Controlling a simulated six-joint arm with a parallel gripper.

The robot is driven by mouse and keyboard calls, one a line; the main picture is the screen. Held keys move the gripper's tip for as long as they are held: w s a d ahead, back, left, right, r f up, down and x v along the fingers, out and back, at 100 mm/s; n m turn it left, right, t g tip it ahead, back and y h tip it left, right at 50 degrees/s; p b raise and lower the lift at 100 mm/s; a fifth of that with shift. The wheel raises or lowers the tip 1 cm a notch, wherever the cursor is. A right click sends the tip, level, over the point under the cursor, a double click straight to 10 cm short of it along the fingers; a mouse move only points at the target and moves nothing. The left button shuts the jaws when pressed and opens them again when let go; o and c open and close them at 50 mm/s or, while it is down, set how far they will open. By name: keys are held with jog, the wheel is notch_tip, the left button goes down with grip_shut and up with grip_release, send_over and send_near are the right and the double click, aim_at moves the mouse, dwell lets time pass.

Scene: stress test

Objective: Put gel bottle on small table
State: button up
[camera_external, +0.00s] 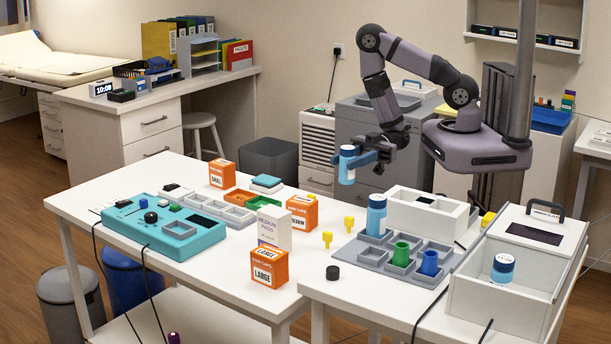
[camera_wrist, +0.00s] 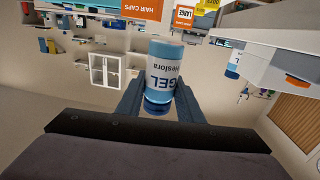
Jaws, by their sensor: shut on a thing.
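My gripper (camera_external: 352,160) is shut on a gel bottle (camera_external: 346,172), a blue and white cylinder. It holds the bottle in the air, roughly upright, behind the tables. In the wrist view the gel bottle (camera_wrist: 165,72) sits between the fingers of my gripper (camera_wrist: 158,98), with its "GEL" label upside down in the picture. Two white tables stand in front: a larger one (camera_external: 118,215) at left and a smaller-looking one (camera_external: 375,307) at right. I cannot tell for certain which is the small table.
The right table carries a grey compartment tray (camera_external: 374,256) with a similar blue bottle (camera_external: 376,215) and green and blue cups, plus a white box (camera_external: 508,300). The left table carries a teal console (camera_external: 166,229) and orange cartons (camera_external: 268,267).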

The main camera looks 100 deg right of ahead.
aim_at(347, 172)
notch_tip(347, 172, down, 3)
jog(key=shift+f+b, duration=0.1)
jog(key=shift+b, duration=0.75)
jog(key=shift+f+p, duration=0.5)
jog(key=shift+f, duration=2.65)
jog(key=shift+f, duration=0.2)
jog(key=shift+f, duration=0.1)
jog(key=o, duration=1.2)
jog(key=shift+d, duration=0.1)
jog(key=shift+b+v, duration=1.25)
jog(key=shift+v, duration=0.85)
jog(key=shift+b+v, duration=0.45)
jog(key=shift+v, duration=1.05)
